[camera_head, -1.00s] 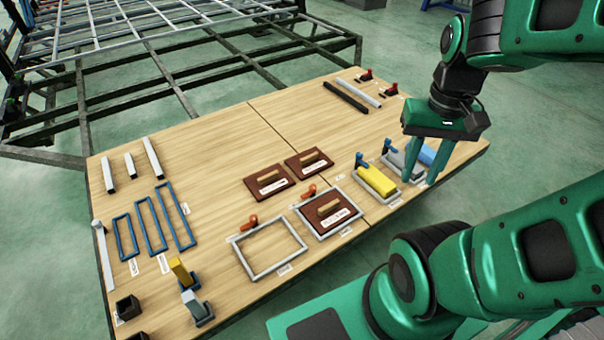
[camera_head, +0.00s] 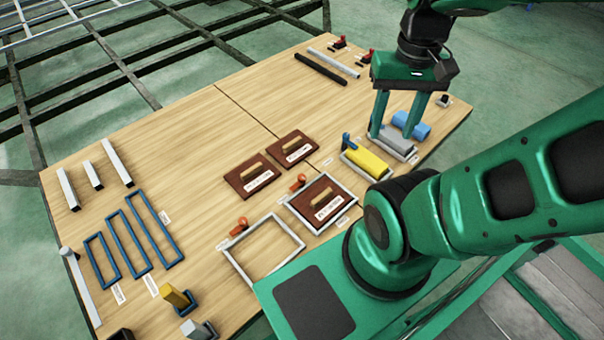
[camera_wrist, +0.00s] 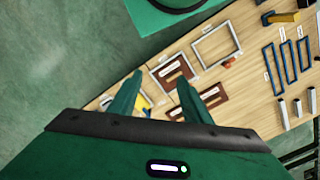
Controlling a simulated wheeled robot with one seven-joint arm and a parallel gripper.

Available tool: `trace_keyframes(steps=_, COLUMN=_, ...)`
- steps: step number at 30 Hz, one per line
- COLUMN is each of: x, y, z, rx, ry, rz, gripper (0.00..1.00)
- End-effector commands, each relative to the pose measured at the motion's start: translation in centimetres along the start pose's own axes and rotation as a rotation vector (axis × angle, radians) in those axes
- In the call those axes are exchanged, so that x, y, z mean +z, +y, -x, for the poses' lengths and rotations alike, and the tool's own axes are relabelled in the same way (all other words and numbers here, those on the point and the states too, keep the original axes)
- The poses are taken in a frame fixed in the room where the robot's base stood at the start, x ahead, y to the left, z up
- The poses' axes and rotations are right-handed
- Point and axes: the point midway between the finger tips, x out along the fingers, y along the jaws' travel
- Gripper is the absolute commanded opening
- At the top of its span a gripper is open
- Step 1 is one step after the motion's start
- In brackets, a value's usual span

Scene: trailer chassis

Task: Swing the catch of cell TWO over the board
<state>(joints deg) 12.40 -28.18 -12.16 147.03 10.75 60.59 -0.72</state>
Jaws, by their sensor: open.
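Two grey frame cells lie near the table's front edge. One cell (camera_head: 241,268) is empty, with an orange catch (camera_head: 239,228) at its back left corner. The other cell (camera_head: 349,184) has a brown board (camera_head: 320,203) with a tan handle inside it. Its orange catch (camera_head: 297,184) sits at the back left corner, turned off the board. The cell labels are too small to read. My gripper (camera_head: 394,133) is open and empty, in front of the grey block in the picture and to the right of both cells. The boarded cell also shows in the wrist view (camera_wrist: 173,68).
A yellow block (camera_head: 367,161), a grey block (camera_head: 392,143) and a blue block (camera_head: 411,124) stand to the right of the cells. Two loose brown boards (camera_head: 253,176) lie behind the cells. Blue frames (camera_head: 127,242) lie left. The table's back middle is clear.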

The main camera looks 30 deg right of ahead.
Motion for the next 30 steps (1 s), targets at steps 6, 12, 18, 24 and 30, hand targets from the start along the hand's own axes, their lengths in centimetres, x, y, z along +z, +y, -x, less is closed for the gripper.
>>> trace_keyframes(steps=6, x=-2.7, y=0.1, z=-0.6, rx=0.045, ry=0.000, rz=-0.080, gripper=0.44)
trace_keyframes(steps=12, x=-7.8, y=-0.5, z=-3.0, rx=0.108, ry=-0.011, rz=-0.214, gripper=0.44)
trace_keyframes(steps=18, x=-12.6, y=-1.3, z=-7.1, rx=0.133, ry=-0.027, rz=-0.341, gripper=0.44)
trace_keyframes(steps=24, x=-16.7, y=-2.4, z=-12.4, rx=0.123, ry=-0.054, rz=-0.469, gripper=0.44)
trace_keyframes(steps=30, x=-20.0, y=-4.0, z=-18.5, rx=0.078, ry=-0.094, rz=-0.606, gripper=0.44)
